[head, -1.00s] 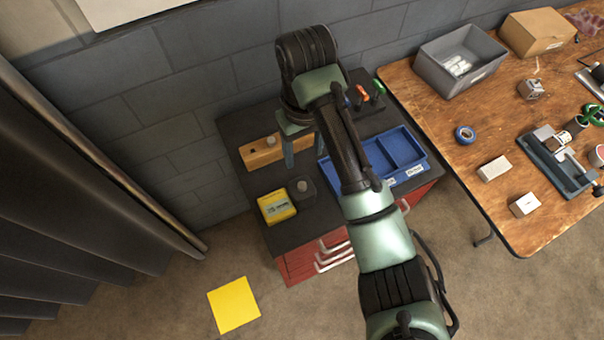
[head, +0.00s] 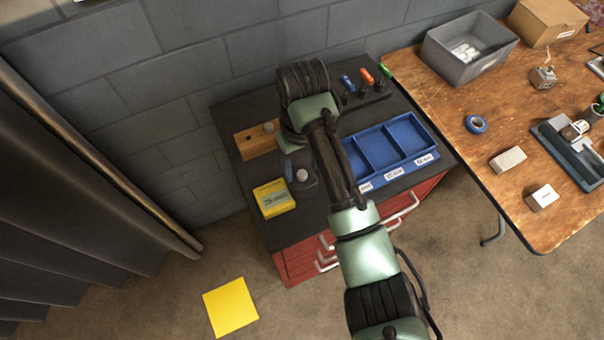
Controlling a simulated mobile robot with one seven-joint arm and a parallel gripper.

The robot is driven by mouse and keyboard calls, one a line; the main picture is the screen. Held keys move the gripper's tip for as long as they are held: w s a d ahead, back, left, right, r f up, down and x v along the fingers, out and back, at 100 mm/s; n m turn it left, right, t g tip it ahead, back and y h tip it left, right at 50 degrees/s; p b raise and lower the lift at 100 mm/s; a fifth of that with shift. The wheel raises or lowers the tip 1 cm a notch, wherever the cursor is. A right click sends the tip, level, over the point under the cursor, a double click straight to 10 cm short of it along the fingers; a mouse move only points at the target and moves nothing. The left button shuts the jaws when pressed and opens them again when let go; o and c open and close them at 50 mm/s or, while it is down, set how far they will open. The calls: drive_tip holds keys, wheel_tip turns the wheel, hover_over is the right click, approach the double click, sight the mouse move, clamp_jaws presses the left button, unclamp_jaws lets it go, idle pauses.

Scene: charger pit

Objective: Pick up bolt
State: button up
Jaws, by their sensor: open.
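No bolt can be named for certain at this size. A small grey round-topped piece (head: 269,127) stands on a wooden block (head: 252,143) at the back left of the black cabinet top. Another pale round-topped piece (head: 302,175) stands on a small dark base in front of the gripper. Either could be a bolt. My gripper (head: 297,166) points down over the cabinet top, between the wooden block and the blue tray. It is open; one bluish finger shows beside the pale round top, and the other is mostly hidden by my arm. I see nothing held.
A yellow box (head: 273,197) lies at the cabinet's front left. A blue divided tray (head: 432,130) is on the right, partly behind my arm. Coloured-handled tools (head: 367,76) stand in a rack at the back. A wooden table (head: 478,165) adjoins the right side.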

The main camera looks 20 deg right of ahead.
sight(301, 174)
drive_tip(key=shift+f, duration=0.8)
clamp_jaws()
wheel_tip(301, 174, up, 10)
drive_tip(key=p, duration=0.4)
